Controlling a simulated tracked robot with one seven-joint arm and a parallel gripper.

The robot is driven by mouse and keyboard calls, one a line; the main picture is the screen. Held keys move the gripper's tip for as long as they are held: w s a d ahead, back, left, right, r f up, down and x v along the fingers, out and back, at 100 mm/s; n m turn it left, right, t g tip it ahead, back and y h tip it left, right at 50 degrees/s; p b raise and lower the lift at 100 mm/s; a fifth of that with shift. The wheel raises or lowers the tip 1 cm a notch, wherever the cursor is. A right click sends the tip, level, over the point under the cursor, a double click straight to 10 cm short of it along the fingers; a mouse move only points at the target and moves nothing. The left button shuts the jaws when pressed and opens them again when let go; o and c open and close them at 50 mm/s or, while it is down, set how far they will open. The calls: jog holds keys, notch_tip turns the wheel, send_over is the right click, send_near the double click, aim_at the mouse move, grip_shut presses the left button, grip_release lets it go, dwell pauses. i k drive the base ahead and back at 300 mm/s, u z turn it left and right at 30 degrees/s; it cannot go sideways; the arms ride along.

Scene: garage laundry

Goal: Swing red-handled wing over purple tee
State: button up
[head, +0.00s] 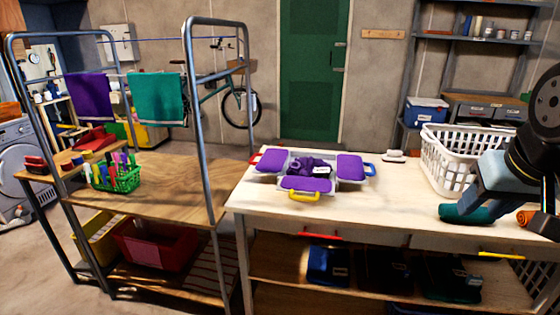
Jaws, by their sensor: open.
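A grey folding board (342,184) lies on the white-topped table, with purple areas on its left, right and front wings. The red-handled wing (268,161) is at the left, its red handle at the outer edge. A blue handle (369,170) is at the right and a yellow handle (304,197) at the front. Darker bunched purple cloth, seemingly the purple tee (308,166), lies in the middle with a pale label. The wings look flat. My gripper (494,214) is open at the right, over the table and well apart from the board; its far side is partly cut off.
A white basket (452,158) stands behind my gripper. A small white object (394,156) lies at the table's back edge. A metal rack (203,140) with hanging towels rises left of the board. Bare tabletop (400,195) lies between board and gripper.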

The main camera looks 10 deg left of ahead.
aim_at(271, 162)
jog(key=u, duration=0.65)
jog(key=i, duration=0.1)
jog(key=z, duration=2.85)
jog(key=k, duration=1.05)
jog(key=u, duration=3.75)
jog(key=k, duration=0.05)
jog(key=z, duration=1.5)
